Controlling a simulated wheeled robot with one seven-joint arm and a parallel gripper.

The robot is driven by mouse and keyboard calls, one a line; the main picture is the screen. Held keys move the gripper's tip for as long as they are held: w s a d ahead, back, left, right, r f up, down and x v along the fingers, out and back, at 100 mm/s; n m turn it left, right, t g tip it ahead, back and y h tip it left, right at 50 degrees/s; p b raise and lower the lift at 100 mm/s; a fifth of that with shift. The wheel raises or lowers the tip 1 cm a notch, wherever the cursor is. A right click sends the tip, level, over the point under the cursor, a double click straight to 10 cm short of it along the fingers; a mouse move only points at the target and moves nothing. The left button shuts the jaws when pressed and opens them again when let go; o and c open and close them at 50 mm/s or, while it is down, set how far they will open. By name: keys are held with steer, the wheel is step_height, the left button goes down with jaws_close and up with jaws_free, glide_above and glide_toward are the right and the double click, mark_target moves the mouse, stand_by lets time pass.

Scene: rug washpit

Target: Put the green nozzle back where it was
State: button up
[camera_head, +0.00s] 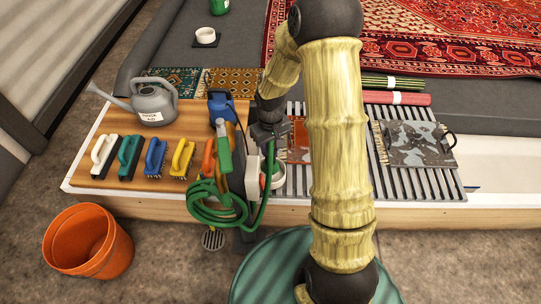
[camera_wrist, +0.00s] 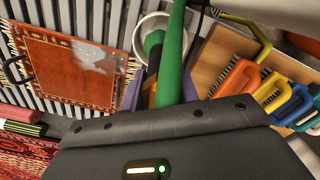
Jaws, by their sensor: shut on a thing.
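The green nozzle (camera_head: 223,153) shows in the head view above the front edge of the wash pit, upright, above a coil of green hose (camera_head: 212,212). My gripper (camera_head: 262,132) is beside it, partly hidden by my own arm. In the wrist view the green nozzle (camera_wrist: 173,62) runs up from between my jaws (camera_wrist: 160,95). The jaws are shut on it. The jaw tips are mostly hidden by the gripper body. I cannot tell whether the nozzle touches any holder.
A wooden board holds several brushes (camera_head: 128,155), a grey watering can (camera_head: 153,103) and a blue bottle (camera_head: 220,108). A white-rimmed bowl (camera_wrist: 137,50) is close behind the nozzle. An orange-red rug piece (camera_wrist: 75,70) lies on the slats. An orange bucket (camera_head: 88,243) stands on the floor.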

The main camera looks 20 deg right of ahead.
mark_target(270, 156)
step_height(270, 156, down, 5)
steer(key=shift+r+b, duration=0.1)
steer(key=shift+b, duration=1.05)
steer(key=shift+f, duration=0.2)
steer(key=o, duration=1)
steer(key=shift+c, duration=0.2)
step_height(270, 156, up, 12)
steer(key=p, duration=0.6)
steer(key=shift+r, duration=0.2)
